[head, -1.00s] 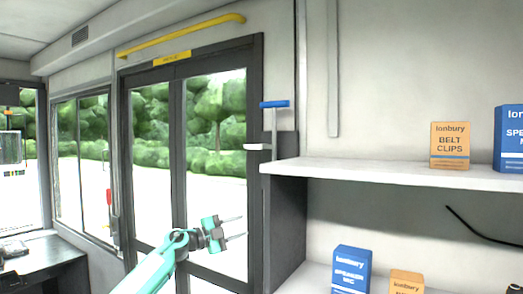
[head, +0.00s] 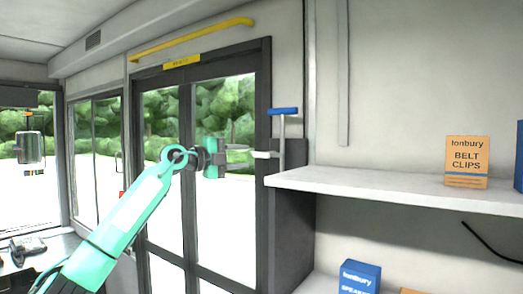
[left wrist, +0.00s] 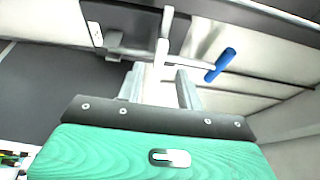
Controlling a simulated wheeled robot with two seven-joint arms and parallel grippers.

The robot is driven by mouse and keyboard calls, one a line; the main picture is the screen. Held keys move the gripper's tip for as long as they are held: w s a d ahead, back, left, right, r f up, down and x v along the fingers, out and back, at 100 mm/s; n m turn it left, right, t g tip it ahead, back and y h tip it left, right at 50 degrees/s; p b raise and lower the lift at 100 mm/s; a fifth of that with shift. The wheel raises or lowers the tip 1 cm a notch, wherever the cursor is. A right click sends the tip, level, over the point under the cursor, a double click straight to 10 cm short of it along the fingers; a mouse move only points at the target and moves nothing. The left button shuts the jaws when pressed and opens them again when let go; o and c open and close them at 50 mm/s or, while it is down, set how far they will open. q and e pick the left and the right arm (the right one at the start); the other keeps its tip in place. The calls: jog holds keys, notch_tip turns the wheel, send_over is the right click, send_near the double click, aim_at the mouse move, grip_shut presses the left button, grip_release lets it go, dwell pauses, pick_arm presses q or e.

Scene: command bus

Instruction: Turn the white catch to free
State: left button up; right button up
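The white catch (head: 264,154) sticks out to the left beside the upright grey stem of a blue-topped handle (head: 284,111), at the door's right edge. My left gripper (head: 249,155) is open, at the catch's left end, with its fingers pointing right at it. In the left wrist view, the two fingers of the left gripper (left wrist: 158,78) are apart, and the white catch (left wrist: 165,38) lies ahead, lined up with the gap. I cannot tell whether its end is between the fingertips or touches them. The blue handle (left wrist: 220,65) is right of the fingers there. My right gripper is not in view.
The glazed double door (head: 187,170) stands behind my left arm. A blue box (head: 359,278) sits below. A yellow rail (head: 195,38) runs above the door.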

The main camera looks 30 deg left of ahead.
aim_at(259, 155)
pick_arm(q)
jog(key=p+x, duration=0.2)
jog(key=x, duration=0.4)
jog(key=shift+w+r, duration=0.1)
jog(key=shift+w+d+p, duration=0.35)
jog(key=shift+w+p, duration=0.05)
jog(key=shift+w, duration=0.15)
grip_shut()
